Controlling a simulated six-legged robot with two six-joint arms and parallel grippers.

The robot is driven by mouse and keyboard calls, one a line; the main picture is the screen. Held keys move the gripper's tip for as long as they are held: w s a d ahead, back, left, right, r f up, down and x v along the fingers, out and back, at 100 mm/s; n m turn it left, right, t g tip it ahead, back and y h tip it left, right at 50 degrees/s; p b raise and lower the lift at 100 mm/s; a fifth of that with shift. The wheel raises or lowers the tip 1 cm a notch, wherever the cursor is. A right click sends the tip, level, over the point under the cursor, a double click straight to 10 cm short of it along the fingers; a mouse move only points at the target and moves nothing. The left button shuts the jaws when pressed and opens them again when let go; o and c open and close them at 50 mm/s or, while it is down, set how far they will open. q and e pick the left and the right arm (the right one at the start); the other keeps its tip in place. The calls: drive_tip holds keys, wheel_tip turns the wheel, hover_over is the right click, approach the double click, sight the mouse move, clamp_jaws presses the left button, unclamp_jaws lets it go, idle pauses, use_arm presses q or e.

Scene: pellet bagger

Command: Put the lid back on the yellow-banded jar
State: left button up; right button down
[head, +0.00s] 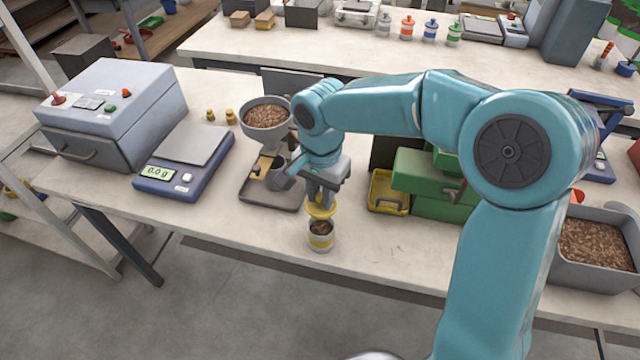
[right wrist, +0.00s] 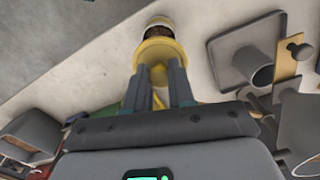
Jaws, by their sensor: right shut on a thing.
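The yellow-banded jar (head: 321,238) stands upright near the front edge of the bench, open at the top, with brown pellets visible inside. Its rim and dark contents also show in the right wrist view (right wrist: 158,28). My right gripper (head: 321,199) is shut on the yellow lid (head: 320,211) and holds it just above the jar. In the right wrist view the lid (right wrist: 158,50) sits between the two fingertips and covers part of the jar. I cannot tell whether the lid touches the rim. My left gripper is not in view.
Behind the jar stands a hopper (head: 266,118) of pellets on a grey base. A blue scale (head: 183,160) and grey machine (head: 125,110) are at left. A yellow tray (head: 388,192) and green box (head: 425,185) are right. The bench front beside the jar is clear.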

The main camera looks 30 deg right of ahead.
sight(321, 204)
drive_tip(key=shift+s+a+r+p, duration=0.1)
drive_tip(key=shift+a+r+p, duration=0.1)
drive_tip(key=shift+p, duration=0.1)
drive_tip(key=shift+d+f+b, duration=0.25)
drive_tip(key=shift+f+b, duration=0.3)
drive_tip(key=shift+f, duration=0.3)
wheel_tip(321, 204, down, 4)
drive_tip(key=b, duration=0.2)
drive_tip(key=shift+a+r+b, duration=0.1)
drive_tip(key=shift+r+b, duration=0.1)
drive_tip(key=shift+b, duration=0.2)
drive_tip(key=shift+f+b, duration=0.55)
drive_tip(key=shift+f, duration=0.15)
drive_tip(key=shift+f+b, duration=0.15)
drive_tip(key=shift+b, duration=0.35)
idle(0.3)
drive_tip(key=shift+c, duration=2)
unclamp_jaws()
